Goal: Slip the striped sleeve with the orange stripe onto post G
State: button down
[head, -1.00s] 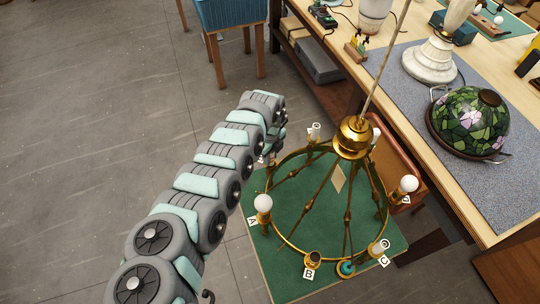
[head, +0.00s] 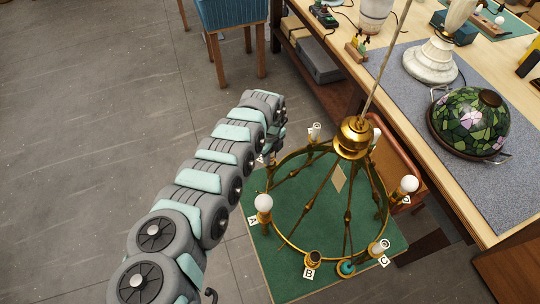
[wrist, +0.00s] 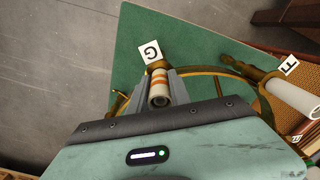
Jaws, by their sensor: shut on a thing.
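The white striped sleeve with orange stripes (wrist: 159,88) is between the fingers of my gripper (wrist: 160,80) in the wrist view, seen nearly end-on. My gripper is shut on it. The sleeve is in line with the brass holder of post G (wrist: 157,66), beside the white G tag (wrist: 151,52). I cannot tell whether the sleeve is around the post or just above it, since the post itself is hidden. In the head view my arm hides most of the gripper and sleeve, at the left back of the brass chandelier (head: 284,239).
A white sleeve (wrist: 295,103) stands beside another tag (wrist: 290,65) to the right. Bulbs stand at A (head: 264,203) and D (head: 409,184). The green mat (head: 290,280) lies below. The workbench with a stained-glass lamp (head: 469,122) is at right.

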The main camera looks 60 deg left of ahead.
jog(key=shift+f, duration=0.1)
jog(key=c, duration=1.1)
grip_release()
notch_tip(320, 180, up, 11)
jog(key=shift+f, duration=0.1)
